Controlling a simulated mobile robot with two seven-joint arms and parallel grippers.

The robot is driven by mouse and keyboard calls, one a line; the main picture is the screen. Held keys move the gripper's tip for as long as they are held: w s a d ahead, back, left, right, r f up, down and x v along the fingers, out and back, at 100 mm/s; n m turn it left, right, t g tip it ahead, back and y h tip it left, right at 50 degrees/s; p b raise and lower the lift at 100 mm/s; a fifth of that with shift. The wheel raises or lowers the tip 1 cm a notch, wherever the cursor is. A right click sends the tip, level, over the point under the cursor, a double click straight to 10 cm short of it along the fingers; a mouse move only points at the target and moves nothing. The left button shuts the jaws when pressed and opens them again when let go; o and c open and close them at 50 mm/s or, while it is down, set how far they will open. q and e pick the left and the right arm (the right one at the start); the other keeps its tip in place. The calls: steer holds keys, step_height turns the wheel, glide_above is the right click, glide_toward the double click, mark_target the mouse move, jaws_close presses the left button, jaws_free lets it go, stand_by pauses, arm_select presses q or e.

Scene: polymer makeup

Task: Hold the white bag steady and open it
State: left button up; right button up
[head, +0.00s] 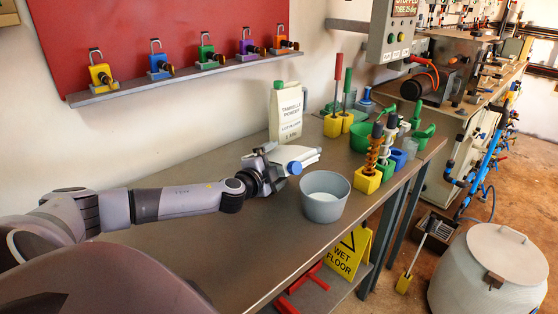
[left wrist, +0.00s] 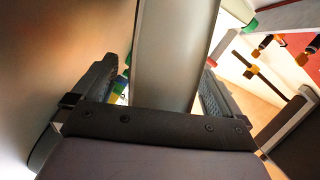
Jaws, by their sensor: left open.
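A white bag or carton (head: 285,112) with a powder label and a green cap stands upright at the back of the bench. A second white container (head: 300,157) with a blue cap (head: 294,168) lies tilted at my left gripper (head: 262,165), beside the grey bucket (head: 325,195). In the left wrist view a pale surface (left wrist: 175,50) passes between the two spread fingers of my left gripper (left wrist: 160,85). My left gripper is open; I cannot tell whether its fingers touch that surface. My right gripper is not in view.
Right of the bucket are a yellow block with an orange coil (head: 369,180), green containers (head: 361,136) and tools in yellow holders (head: 336,126). A shelf with padlocks (head: 190,76) hangs on the wall. The bench front (head: 215,250) is clear.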

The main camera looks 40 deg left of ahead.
arm_select(q)
steer(key=c, duration=1.2)
step_height(320, 180, up, 20)
steer(key=p, duration=0.4)
steer(key=shift+r, duration=0.1)
steer(key=o, duration=0.3)
steer(key=c, duration=0.5)
